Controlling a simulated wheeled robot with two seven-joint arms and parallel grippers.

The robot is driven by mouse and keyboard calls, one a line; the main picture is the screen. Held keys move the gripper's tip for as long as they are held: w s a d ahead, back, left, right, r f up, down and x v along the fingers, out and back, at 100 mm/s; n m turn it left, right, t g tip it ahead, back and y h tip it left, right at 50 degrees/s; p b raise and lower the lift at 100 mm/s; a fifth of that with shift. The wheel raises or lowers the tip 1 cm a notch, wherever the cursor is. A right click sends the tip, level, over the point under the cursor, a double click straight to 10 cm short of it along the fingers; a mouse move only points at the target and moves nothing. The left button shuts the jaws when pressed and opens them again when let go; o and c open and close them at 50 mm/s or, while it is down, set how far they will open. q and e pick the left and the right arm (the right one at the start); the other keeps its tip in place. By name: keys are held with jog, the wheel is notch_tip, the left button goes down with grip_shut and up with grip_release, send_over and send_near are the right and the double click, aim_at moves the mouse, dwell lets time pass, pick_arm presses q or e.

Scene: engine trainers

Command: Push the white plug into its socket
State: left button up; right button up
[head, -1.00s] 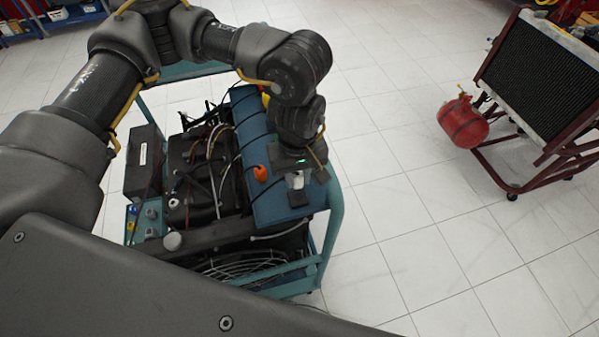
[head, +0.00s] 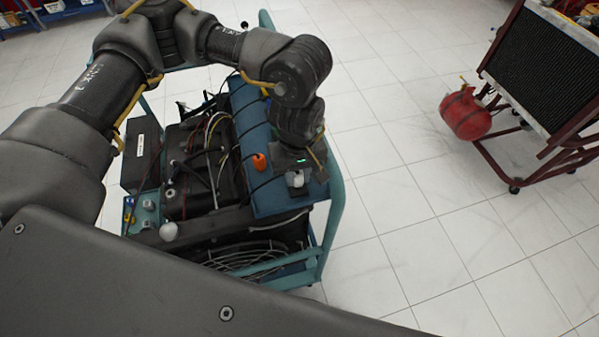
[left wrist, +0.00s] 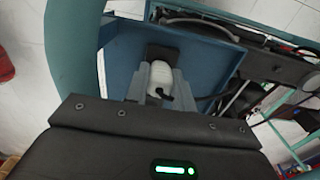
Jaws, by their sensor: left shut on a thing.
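The white plug (head: 297,180) is at my left gripper (head: 298,184), over the near right end of the engine trainer's blue cover (head: 262,150). In the left wrist view the white plug (left wrist: 165,73) sits in line with the gripper, and my left gripper (left wrist: 160,84) is shut on it, with a narrow grey finger on either side. A dark square (left wrist: 162,52) lies at the plug's far end; I cannot tell whether it is the socket. The socket is not clearly visible, nor is any contact with it. My right gripper is not in view.
An orange cap (head: 259,162) stands on the blue cover close to the gripper's left. Wires and hoses (head: 215,140) run over the engine. A teal frame rail (head: 335,200) borders the right side. Beyond it, the tiled floor is open up to a radiator stand with a red tank (head: 465,114).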

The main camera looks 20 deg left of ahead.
aim_at(298, 175)
pick_arm(q)
jog(key=shift+s+b, duration=0.15)
jog(key=shift+b, duration=0.15)
dwell(0.6)
jog(key=shift+b, duration=0.65)
dwell(1.2)
jog(key=shift+f+b, duration=0.6)
jog(key=shift+b, duration=0.05)
jog(key=o, duration=1.1)
jog(key=shift+d+r, duration=0.1)
jog(key=shift+r, duration=0.45)
notch_tip(298, 175, up, 10)
jog(key=shift+f+b, duration=0.1)
jog(key=shift+b, duration=0.8)
